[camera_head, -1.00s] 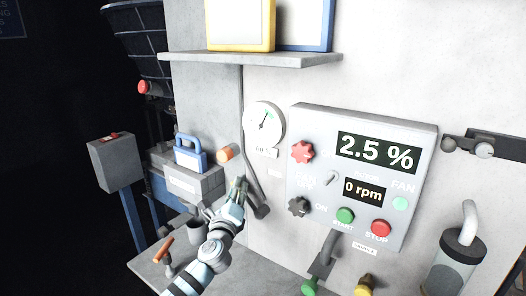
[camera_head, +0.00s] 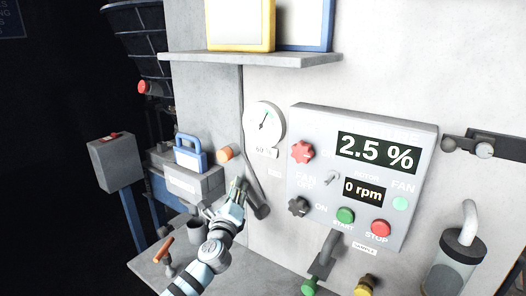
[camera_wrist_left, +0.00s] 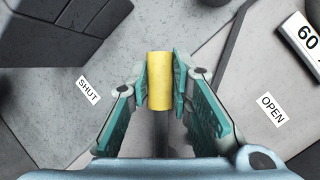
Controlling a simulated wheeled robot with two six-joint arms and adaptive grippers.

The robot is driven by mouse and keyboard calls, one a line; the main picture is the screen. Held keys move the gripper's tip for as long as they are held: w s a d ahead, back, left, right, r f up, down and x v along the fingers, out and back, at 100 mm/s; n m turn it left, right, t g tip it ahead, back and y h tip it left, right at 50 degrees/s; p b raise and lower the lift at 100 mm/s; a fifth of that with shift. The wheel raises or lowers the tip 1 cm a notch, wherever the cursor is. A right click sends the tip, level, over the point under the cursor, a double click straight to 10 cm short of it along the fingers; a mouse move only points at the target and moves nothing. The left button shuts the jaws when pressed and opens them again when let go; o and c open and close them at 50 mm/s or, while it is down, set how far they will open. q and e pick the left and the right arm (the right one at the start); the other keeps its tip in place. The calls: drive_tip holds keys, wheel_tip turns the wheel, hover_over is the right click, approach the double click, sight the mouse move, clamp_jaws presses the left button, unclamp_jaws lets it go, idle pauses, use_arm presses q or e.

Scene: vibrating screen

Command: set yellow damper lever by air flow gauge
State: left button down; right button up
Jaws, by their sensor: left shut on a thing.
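The yellow damper lever (camera_wrist_left: 159,82) is between the fingers of my left gripper (camera_wrist_left: 160,85) in the left wrist view, with a pad closed on each side. In that view the lever lies between a SHUT label (camera_wrist_left: 88,91) on the left and an OPEN label (camera_wrist_left: 270,108) on the right. In the head view my left gripper (camera_head: 236,193) is at the wall and largely hides the lever. The round white air flow gauge (camera_head: 265,122) hangs above it, its needle pointing up and slightly right, with a plate reading 60 below. My right gripper is not in view.
A grey control panel (camera_head: 420,150) to the right shows 2.5 % and 0 rpm, with knobs and buttons. A dark pipe (camera_head: 259,203) runs beside my gripper. A grey box with a blue padlock (camera_head: 190,158) stands left. A shelf (camera_head: 250,61) is above.

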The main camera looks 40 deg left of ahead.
use_arm(q)
drive_tip(key=c, duration=1.8)
unclamp_jaws()
drive_tip(key=shift+s+p, duration=0.5)
drive_tip(key=shift+s, duration=2.6)
drive_tip(key=o, duration=0.4)
drive_tip(key=shift+w, duration=0.1)
drive_tip(key=shift+c, duration=0.2)
drive_tip(key=r+v, duration=0.1)
drive_tip(key=v, duration=0.5)
drive_tip(key=shift+f, duration=0.5)
